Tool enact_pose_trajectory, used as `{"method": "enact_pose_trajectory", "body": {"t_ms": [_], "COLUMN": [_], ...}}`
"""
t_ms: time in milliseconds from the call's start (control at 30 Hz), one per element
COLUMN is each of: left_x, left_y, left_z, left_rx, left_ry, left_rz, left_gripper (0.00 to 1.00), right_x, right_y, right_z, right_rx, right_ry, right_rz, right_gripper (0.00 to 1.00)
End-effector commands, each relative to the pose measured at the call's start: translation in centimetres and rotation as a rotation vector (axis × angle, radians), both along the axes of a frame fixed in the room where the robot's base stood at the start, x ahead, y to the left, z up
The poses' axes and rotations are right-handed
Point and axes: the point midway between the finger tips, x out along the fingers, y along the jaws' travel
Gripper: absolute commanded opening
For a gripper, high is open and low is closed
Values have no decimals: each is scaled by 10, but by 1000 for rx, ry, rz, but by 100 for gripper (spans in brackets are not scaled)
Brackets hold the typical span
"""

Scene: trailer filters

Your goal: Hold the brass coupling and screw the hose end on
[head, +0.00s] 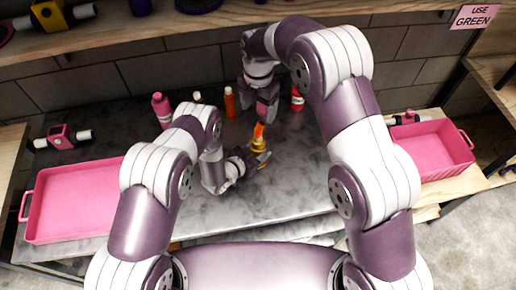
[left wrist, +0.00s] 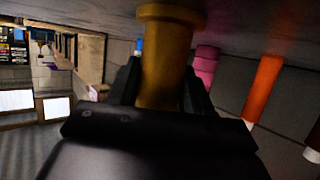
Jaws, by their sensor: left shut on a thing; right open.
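The brass coupling (head: 259,147) stands over the grey worktop near its middle. My left gripper (head: 255,160) is shut on it from the lower left. In the left wrist view the coupling (left wrist: 165,55) sits between the two dark fingers, with its flange at the top edge. An orange piece, which looks like the hose end (head: 258,130), rises from the coupling's top, slightly tilted. I cannot tell how it is seated. My right gripper (head: 265,110) is open just above the orange piece, pointing down; its fingertips are partly hard to make out.
A pink tray (head: 32,208) lies at left, another (head: 445,172) at right. A pink fitting (head: 62,137) is at left. A shelf (head: 130,45) crosses above, with a "USE GREEN" sign (head: 473,16).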

Motion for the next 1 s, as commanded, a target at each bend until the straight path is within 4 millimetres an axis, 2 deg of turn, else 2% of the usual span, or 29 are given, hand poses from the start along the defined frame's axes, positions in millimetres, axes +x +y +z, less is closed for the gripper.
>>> {"method": "enact_pose_trajectory", "body": {"t_ms": [167, 500, 633, 800, 1000], "left_x": [0, 0, 0, 0, 0], "left_y": [0, 0, 0, 0, 0], "left_z": [0, 0, 0, 0, 0], "left_rx": [0, 0, 0, 0, 0], "left_ry": [0, 0, 0, 0, 0], "left_rz": [0, 0, 0, 0, 0], "left_gripper": [0, 0, 0, 0, 0], "right_x": [-1, -1, 0, 0, 0], "right_y": [0, 0, 0, 0, 0], "right_z": [-17, -83, -103, -117, -120], "right_rx": [-1, -1, -1, 0, 0], "right_ry": [3, 3, 2, 1, 0], "right_rz": [-1, -2, -2, -2, -2], "right_gripper": [77, 77, 77, 77, 77]}}
